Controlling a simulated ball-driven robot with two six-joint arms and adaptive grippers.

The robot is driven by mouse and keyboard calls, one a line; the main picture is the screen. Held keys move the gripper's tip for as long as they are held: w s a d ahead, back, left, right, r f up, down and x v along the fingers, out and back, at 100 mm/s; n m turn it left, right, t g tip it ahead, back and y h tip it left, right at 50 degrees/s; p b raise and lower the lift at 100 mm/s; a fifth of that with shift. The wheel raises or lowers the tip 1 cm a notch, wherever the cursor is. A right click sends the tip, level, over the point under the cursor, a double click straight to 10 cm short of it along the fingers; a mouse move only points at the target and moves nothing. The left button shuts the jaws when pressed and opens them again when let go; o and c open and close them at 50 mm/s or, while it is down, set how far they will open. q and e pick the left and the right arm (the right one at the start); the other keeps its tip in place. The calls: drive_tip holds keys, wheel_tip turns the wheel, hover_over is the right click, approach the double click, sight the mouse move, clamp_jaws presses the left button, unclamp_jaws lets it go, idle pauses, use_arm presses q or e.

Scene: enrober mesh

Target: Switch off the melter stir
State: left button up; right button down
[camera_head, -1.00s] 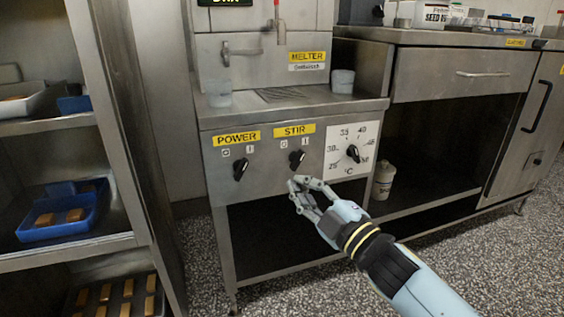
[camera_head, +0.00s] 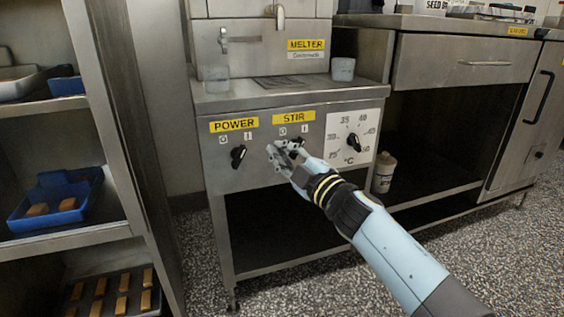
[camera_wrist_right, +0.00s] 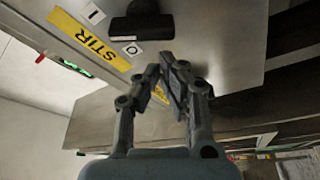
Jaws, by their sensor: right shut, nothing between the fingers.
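The melter (camera_head: 262,55) stands on a steel cabinet whose front panel carries a yellow STIR label (camera_head: 294,117) with 0 and I marks below it. The black STIR knob (camera_wrist_right: 141,22) shows in the right wrist view beside its I and 0 marks. In the head view my gripper mostly hides this knob, and I cannot tell its setting now. My right gripper (camera_head: 279,149) is shut and empty, in front of the panel just below the STIR marks. In the wrist view its fingertips (camera_wrist_right: 163,65) are close to the knob; contact is unclear. My left gripper is not in view.
The black POWER knob (camera_head: 238,156) is left of my gripper, and the temperature dial (camera_head: 353,142) is close on its right. A shelf rack (camera_head: 128,130) with blue trays stands at the left. The space below the panel is open.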

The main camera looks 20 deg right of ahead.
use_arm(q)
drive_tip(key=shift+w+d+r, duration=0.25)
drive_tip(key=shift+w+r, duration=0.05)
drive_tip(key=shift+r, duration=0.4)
use_arm(e)
drive_tip(key=shift+d+f, duration=0.35)
drive_tip(key=shift+d, duration=0.4)
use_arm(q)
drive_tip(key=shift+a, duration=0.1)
use_arm(e)
drive_tip(key=shift+n, duration=0.3)
drive_tip(key=shift+f, duration=0.1)
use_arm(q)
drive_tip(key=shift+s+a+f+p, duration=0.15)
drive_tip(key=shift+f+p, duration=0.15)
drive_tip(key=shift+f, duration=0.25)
use_arm(e)
drive_tip(key=shift+n, duration=0.3)
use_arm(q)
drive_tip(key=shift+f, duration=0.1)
